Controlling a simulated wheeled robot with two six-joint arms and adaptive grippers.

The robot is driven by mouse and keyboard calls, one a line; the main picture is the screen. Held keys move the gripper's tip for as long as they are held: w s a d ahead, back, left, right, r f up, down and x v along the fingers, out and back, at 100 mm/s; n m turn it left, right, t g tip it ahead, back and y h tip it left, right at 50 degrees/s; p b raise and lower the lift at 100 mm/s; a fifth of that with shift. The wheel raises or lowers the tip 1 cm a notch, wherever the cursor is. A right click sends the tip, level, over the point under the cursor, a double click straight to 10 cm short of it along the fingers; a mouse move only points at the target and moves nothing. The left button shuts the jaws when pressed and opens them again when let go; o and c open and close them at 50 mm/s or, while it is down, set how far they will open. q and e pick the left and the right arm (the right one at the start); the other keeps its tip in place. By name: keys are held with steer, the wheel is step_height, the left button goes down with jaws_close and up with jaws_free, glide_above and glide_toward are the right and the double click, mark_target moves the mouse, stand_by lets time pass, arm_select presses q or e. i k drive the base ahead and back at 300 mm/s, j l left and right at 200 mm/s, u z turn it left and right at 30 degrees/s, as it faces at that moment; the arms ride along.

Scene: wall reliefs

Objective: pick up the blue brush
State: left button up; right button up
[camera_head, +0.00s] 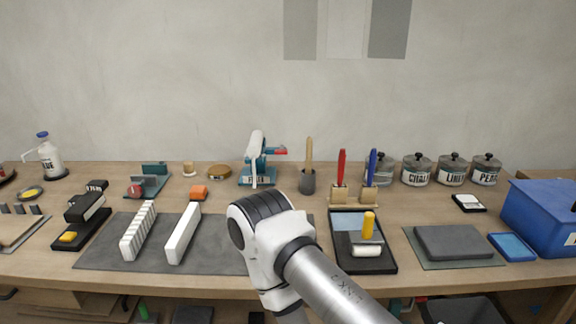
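The blue brush (372,164) stands upright, leaning slightly, in a small wooden holder (369,195) toward the back of the workbench, right of centre. Its blue handle points up and its lower end is hidden in the holder. A red brush (342,164) stands in a similar wooden holder (339,195) just to its left. One of my arms reaches in from the bottom centre and bends in front of the bench, well apart from the blue brush. Neither of my grippers shows.
A black tray (363,258) with a yellow-handled roller lies in front. A blue bin (540,217) sits at the right.

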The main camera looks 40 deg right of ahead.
mark_target(373, 155)
steer(key=z, duration=1.3)
steer(key=u, duration=0.15)
steer(key=k+j, duration=0.05)
